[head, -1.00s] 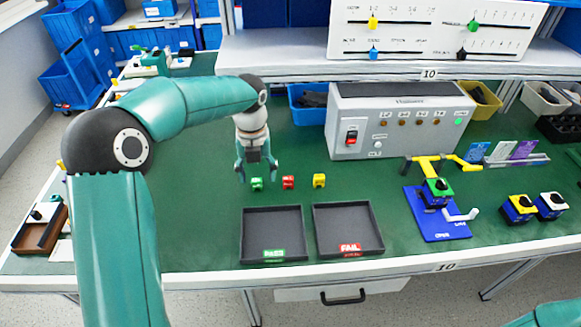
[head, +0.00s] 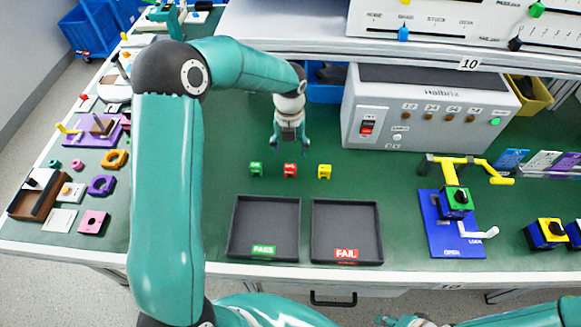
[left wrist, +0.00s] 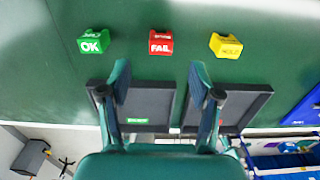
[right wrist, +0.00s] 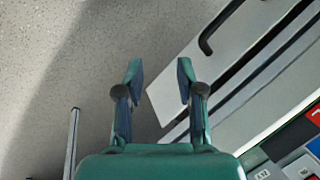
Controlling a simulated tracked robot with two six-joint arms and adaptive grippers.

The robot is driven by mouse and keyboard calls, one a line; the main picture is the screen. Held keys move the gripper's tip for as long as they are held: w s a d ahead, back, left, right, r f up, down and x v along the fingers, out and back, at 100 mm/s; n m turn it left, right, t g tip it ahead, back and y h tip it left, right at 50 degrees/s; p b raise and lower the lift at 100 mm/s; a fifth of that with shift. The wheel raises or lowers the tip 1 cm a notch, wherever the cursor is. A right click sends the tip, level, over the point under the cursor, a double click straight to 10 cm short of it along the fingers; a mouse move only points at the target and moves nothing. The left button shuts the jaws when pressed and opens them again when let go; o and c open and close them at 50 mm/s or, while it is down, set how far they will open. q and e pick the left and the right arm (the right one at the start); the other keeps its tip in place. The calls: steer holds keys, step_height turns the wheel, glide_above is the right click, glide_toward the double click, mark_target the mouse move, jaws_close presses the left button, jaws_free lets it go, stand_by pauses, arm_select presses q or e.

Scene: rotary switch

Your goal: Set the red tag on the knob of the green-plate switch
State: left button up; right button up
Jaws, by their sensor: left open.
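The red tag (head: 290,171), marked FAIL, stands on the green bench between a green tag (head: 256,169) and a yellow tag (head: 324,172). My left gripper (head: 291,148) is open and empty, pointing down above and behind the red tag in the head view. In the left wrist view the red tag (left wrist: 160,42) lies beyond the fingertips, centred between them and apart from them. The green-plate switch (head: 456,203) with a black knob sits on a blue base at the right. My right gripper (right wrist: 158,72) is open and empty over the floor by the bench front.
PASS tray (head: 232,232) and FAIL tray (head: 377,225) lie in front of the tags. A grey control box (head: 420,132) stands behind. A yellow handle (head: 453,166) and a white lever (head: 480,234) flank the switch. A yellow-plate switch (head: 546,231) stands farther right.

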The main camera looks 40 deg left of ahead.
mark_target(290, 166)
arm_select(q)
step_height(290, 166, down, 3)
steer(key=shift+f, duration=0.1)
steer(key=shift+s+f+p, duration=0.1)
steer(key=shift+f+p, duration=0.25)
steer(key=shift+f, duration=0.05)
step_height(290, 166, down, 4)
steer(key=shift+d+f+p, duration=0.15)
steer(key=shift+p, duration=0.35)
steer(key=c, duration=1)
